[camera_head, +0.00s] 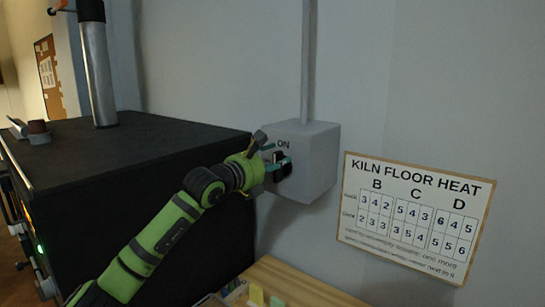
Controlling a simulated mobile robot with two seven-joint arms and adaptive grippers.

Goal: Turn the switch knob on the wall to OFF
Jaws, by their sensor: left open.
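A grey switch box (318,165) is fixed to the wall, with a conduit rising from its top. The word ON shows on its front face above a dark knob (285,169). The knob is partly hidden by my fingers, so its pointing direction cannot be told. My left gripper (274,156), on a green and black arm from the lower left, is open at the front of the box. Its teal fingertips are at the knob. I cannot tell whether they touch it. My right gripper is not in view.
A black kiln-like cabinet (120,150) with a metal pipe (98,75) fills the left, close behind my left arm. A KILN FLOOR HEAT sign (415,215) hangs right of the box. A wooden surface (300,288) with small coloured items lies below.

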